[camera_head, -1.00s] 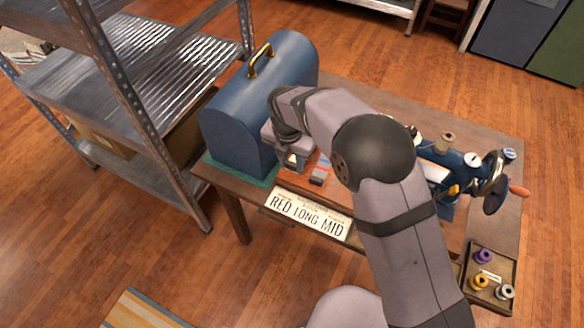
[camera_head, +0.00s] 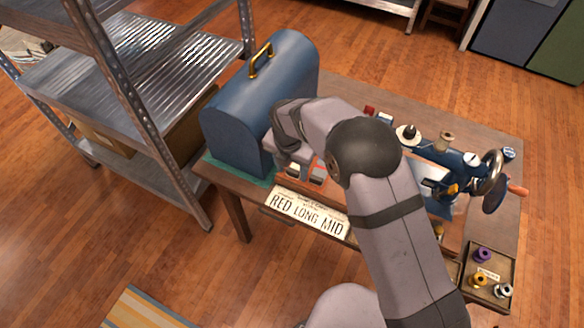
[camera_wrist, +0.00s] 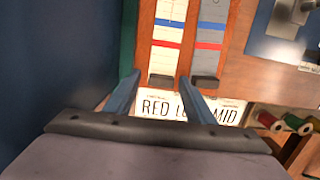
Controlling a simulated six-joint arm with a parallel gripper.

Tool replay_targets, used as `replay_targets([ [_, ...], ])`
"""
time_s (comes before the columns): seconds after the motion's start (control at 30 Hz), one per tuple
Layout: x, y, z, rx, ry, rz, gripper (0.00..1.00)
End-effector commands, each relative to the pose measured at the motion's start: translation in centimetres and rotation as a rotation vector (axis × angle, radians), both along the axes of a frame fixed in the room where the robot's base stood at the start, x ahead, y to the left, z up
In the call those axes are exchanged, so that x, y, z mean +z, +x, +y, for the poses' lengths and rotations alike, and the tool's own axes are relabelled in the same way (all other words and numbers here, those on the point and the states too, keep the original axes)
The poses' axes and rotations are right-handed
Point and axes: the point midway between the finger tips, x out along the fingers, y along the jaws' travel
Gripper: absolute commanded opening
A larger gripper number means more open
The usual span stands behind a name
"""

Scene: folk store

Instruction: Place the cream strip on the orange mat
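A mostly cream strip (camera_wrist: 165,60) with a blue band, a red band and a dark end lies flat in the wrist view. Beside it on the right lies a grey strip (camera_wrist: 206,64) with a red band, a paler part and a dark end. Both lie on an orange-brown surface that looks like the orange mat (camera_wrist: 190,60); it also shows in the head view (camera_head: 306,184). My gripper (camera_wrist: 159,78) is open, its fingers apart on either side of the cream strip's near end in the picture. I cannot tell its height above the strip. My arm hides part of the mat.
A blue domed box (camera_head: 245,115) stands close to the left on a teal mat (camera_head: 225,172). A sign (camera_head: 308,212) reading "RED LONG MID" is at the table's front edge. A sewing machine (camera_head: 450,160) and a spool tray (camera_head: 490,262) are on the right.

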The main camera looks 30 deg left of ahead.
Motion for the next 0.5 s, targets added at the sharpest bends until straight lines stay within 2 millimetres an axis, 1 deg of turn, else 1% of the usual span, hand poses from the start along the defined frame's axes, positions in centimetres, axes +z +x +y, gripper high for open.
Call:
replay_targets([
  [0.17,0.1,0.0,0.0,0.0,0.0,0.0,0.49],
  [0.3,0.8,0.0,0.0,0.0,0.001,-0.001,0.49],
  [0.37,1.4,-0.1,0.1,0.0,0.002,-0.002,0.49],
  [0.5,3.4,-0.3,0.1,0.0,0.003,-0.003,0.49],
])
